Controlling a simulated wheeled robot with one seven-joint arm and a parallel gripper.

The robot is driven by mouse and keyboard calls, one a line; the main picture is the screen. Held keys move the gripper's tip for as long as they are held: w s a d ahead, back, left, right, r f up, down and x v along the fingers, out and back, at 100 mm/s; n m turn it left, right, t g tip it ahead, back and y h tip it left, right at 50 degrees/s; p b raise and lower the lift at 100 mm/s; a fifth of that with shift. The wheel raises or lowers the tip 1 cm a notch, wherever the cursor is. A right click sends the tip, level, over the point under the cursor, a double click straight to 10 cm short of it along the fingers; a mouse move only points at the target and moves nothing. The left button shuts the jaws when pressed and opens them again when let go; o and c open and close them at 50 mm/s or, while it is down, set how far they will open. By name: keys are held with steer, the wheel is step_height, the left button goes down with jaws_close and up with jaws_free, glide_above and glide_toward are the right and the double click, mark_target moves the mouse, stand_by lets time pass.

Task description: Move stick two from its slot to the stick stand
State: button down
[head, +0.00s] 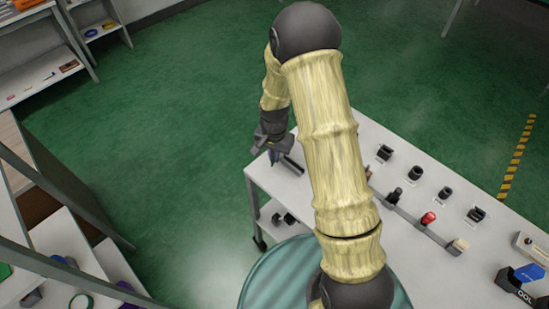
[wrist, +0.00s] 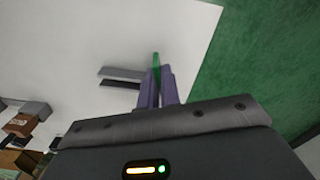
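My gripper (head: 272,150) is over the near left end of the white table. In the wrist view its purple fingers (wrist: 157,85) are close together around a thin green stick (wrist: 156,62), whose tip shows just past the fingertips. I cannot read any number on it. A grey bar-shaped holder with a dark side (wrist: 120,76) lies just left of the fingers, apart from the stick; it shows in the head view as a dark bar (head: 291,164). I cannot tell whether this is the stick stand. My arm hides part of the table.
On the white table (head: 385,235) a rail carries a black knob (head: 394,195), a red knob (head: 428,218) and a cream block (head: 460,245). Several black sockets (head: 415,173) stand behind it. A blue item (head: 529,272) is at the right end. Shelves (head: 65,265) stand left.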

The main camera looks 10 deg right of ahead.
steer(key=shift+f, duration=1.15)
steer(key=shift+f, duration=0.35)
steer(key=c, duration=1.6)
jaws_free()
steer(key=shift+r, duration=0.15)
steer(key=shift+w+r, duration=0.2)
steer(key=shift+r, duration=0.3)
steer(key=r+b, duration=0.1)
steer(key=r, duration=1)
steer(key=shift+s+r, duration=0.2)
